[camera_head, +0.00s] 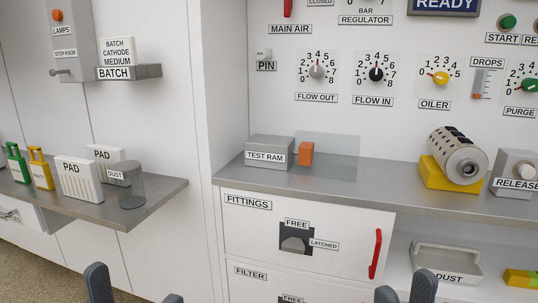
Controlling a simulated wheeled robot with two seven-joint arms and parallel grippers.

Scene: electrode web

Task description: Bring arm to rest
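My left gripper (135,292) is at the bottom edge, below the left shelf. Only its dark fingertips show, wide apart with nothing visible between them. My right gripper (405,292) is at the bottom edge, in front of the lower drawers and left of the dust tray (446,262). Its two dark fingertips stand apart with a narrower gap, and nothing shows between them. Both arms are out of view below the frame.
The FITTINGS drawer (260,225) has a red handle (376,254) and a latch marked FREE and LATCHED. A grey counter (390,178) carries the test ram (266,152) and a metal cylinder (462,161). The left shelf (165,190) holds pads and a dust jar (130,187).

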